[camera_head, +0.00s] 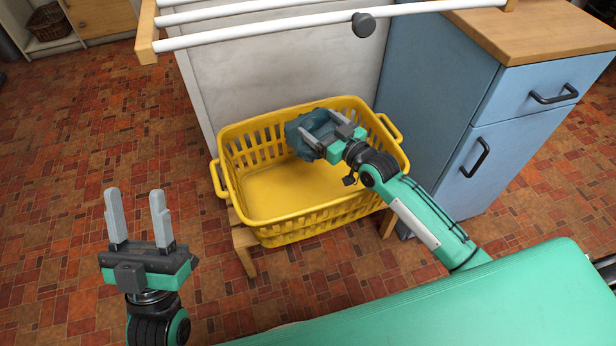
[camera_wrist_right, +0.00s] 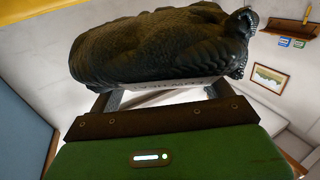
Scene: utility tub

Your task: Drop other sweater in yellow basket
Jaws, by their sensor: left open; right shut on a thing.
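The yellow basket (camera_head: 270,195) stands on a low wooden stand in the middle of the head view. A dark blue-grey sweater (camera_head: 305,130) is bunched up in my right gripper (camera_head: 322,138), which is shut on it over the basket's back part. In the right wrist view the sweater (camera_wrist_right: 160,45) shows as a dark crumpled bundle between the fingertips. I cannot tell whether it touches the basket. The visible basket floor is bare. My left gripper (camera_head: 138,215) is open and empty, left of the basket and apart from it.
A blue cabinet (camera_head: 440,95) with a wooden top stands right of the basket. A white panel (camera_head: 285,65) stands behind it. White drying-rack rails (camera_head: 270,27) cross above, with a dark round knob (camera_head: 363,25). Tiled floor (camera_head: 75,130) is free at left.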

